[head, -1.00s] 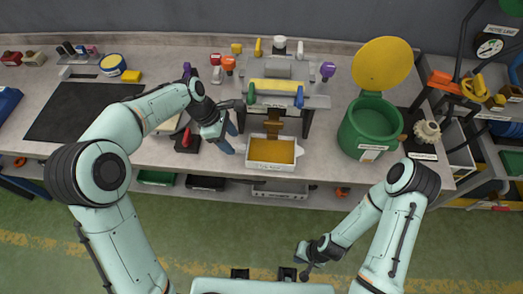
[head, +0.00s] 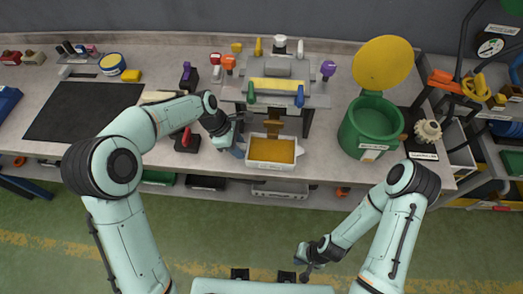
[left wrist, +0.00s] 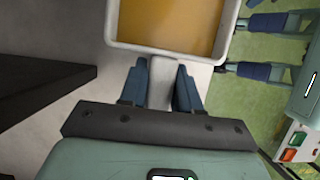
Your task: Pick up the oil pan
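The oil pan (head: 272,166), a white tray of amber oil, sits near the bench's front edge below the rail fixture. In the left wrist view the pan's rim (left wrist: 165,53) is just ahead of my left gripper (left wrist: 161,72). A pale handle (left wrist: 163,82) on the pan lies between the two blue fingers, with gaps visible on both sides. In the head view my left gripper (head: 241,149) is at the pan's left side, fingers open. My right gripper (head: 304,265) hangs low in front of the bench, away from the pan; its fingers are too small to read.
The rail fixture (head: 277,86) with coloured knobs stands right behind the pan. A green bin (head: 370,128) with a raised yellow lid is to the right. A black mat (head: 82,112) and a black-and-red item (head: 187,141) lie left.

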